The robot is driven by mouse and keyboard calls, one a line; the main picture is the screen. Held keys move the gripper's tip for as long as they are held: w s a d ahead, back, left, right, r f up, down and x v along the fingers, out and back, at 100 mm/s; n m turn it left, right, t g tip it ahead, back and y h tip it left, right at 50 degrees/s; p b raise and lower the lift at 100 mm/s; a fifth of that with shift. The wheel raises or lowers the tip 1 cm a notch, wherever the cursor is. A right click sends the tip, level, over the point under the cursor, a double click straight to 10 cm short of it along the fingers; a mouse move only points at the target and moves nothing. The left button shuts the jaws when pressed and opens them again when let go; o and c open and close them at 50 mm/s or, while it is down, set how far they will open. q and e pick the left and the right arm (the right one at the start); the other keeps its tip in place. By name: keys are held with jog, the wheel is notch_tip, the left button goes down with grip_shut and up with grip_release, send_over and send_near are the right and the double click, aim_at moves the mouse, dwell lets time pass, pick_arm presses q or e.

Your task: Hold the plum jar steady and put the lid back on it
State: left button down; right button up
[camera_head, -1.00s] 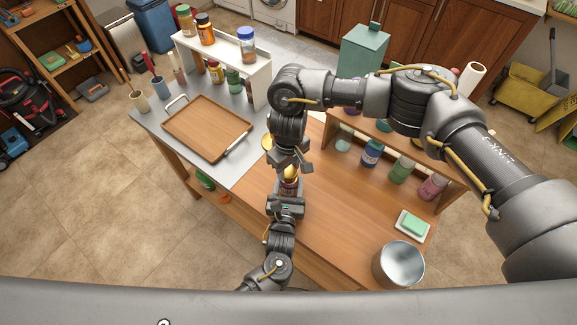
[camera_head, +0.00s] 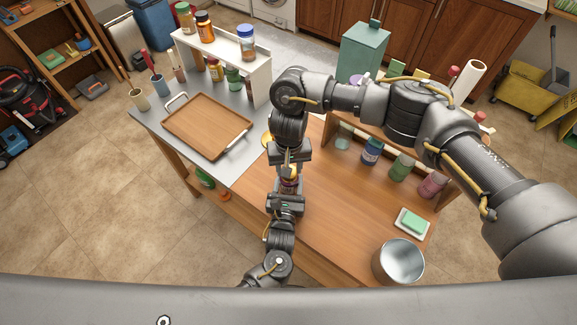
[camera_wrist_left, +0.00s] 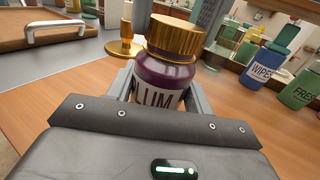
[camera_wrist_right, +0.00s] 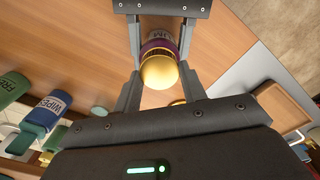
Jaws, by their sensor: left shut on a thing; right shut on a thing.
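The plum jar (camera_wrist_left: 163,80) is dark purple with a white label and stands upright in the left wrist view. My left gripper (camera_head: 287,193) is shut around its body. The gold lid (camera_wrist_left: 175,36) sits on top of the jar, in line with it; I cannot tell how tight it is. My right gripper (camera_head: 290,168) points down from above, shut on the lid with a finger on either side. In the right wrist view the lid (camera_wrist_right: 159,73) is between its fingers, with the jar (camera_wrist_right: 160,42) beyond. In the head view the grippers hide most of the jar.
A gold round-based stand (camera_wrist_left: 125,47) is close beside the jar. A wooden tray (camera_head: 205,128) lies to the left. A shelf with bottles, including a blue wipes bottle (camera_head: 372,152), is to the right. A metal bucket (camera_head: 398,262) and soap dish (camera_head: 412,224) are at the right front.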

jog(key=m, duration=0.3)
jog(key=o, duration=0.9)
